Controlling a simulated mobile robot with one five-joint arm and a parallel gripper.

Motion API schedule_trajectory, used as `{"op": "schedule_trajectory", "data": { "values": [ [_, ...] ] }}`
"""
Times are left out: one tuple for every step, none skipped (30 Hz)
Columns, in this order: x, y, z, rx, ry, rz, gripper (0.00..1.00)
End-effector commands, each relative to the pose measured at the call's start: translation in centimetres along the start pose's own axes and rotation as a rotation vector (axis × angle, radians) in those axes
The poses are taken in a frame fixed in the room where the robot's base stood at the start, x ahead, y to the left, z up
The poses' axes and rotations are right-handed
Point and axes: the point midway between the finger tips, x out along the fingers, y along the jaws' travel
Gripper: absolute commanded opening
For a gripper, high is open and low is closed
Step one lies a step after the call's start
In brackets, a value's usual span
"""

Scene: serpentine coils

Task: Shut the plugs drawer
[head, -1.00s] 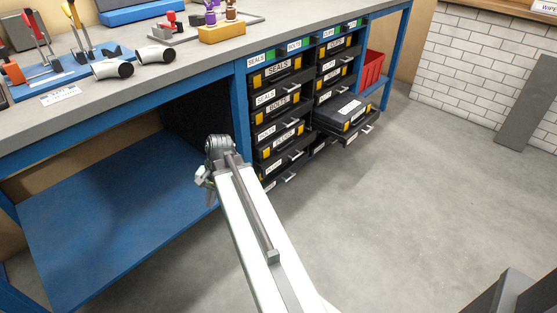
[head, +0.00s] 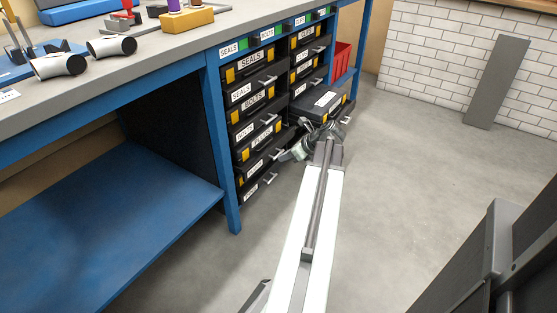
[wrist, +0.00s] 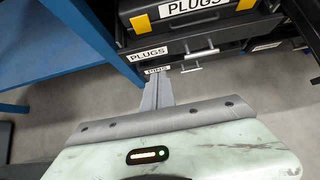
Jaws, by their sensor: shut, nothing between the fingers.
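The plugs drawer (head: 258,168) is low in the left column of the cabinet, with a black case marked PLUGS (head: 262,141) above its front. In the wrist view, the drawer's front (wrist: 165,52) carries a PLUGS label and a pale bar handle (wrist: 201,54). It seems to stand out somewhat from the cabinet; how far is hard to tell. My gripper (wrist: 157,84) is shut and empty, pointing toward the drawer front from below in the picture, apparently apart from it. In the head view, my gripper (head: 294,152) is in front of the cabinet, right of the drawer handle.
A pulled-out drawer with a black case (head: 325,104) juts from the right column, close behind my gripper. The pins drawer (head: 252,190) is below the plugs drawer. A blue bench leg (head: 223,150) stands at left.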

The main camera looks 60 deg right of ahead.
Motion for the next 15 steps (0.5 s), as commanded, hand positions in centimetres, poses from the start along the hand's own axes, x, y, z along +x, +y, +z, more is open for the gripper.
{"op": "schedule_trajectory", "data": {
  "values": [
    [1.7,-0.1,-0.6,-0.003,0.0,0.001,0.0],
    [2.4,-0.1,-0.7,-0.003,0.0,0.001,0.0],
    [3.3,-0.1,-0.7,-0.002,0.001,0.001,0.0],
    [4.0,-0.1,-0.7,-0.002,0.001,0.001,0.0],
    [4.7,-0.1,-0.7,-0.002,0.001,0.001,0.0],
    [5.5,-0.2,-0.7,-0.002,0.001,0.0,0.0],
    [6.2,-0.2,-0.7,-0.002,0.001,-0.001,0.0],
    [6.8,-0.2,-0.7,-0.002,0.001,0.0,0.0],
    [7.7,-0.2,-0.7,-0.002,0.001,0.0,0.0],
    [8.2,-0.2,-0.7,-0.002,0.001,0.0,0.0],
    [8.8,-0.2,-0.7,-0.001,0.001,0.0,0.0],
    [8.7,-0.2,0.6,-0.002,0.0,0.0,0.0],
    [9.0,-0.2,1.0,-0.003,0.0,0.0,0.0],
    [9.3,-0.2,1.4,-0.002,0.0,0.0,0.0],
    [9.6,-0.2,1.7,-0.001,0.001,-0.001,0.0]
  ]
}}
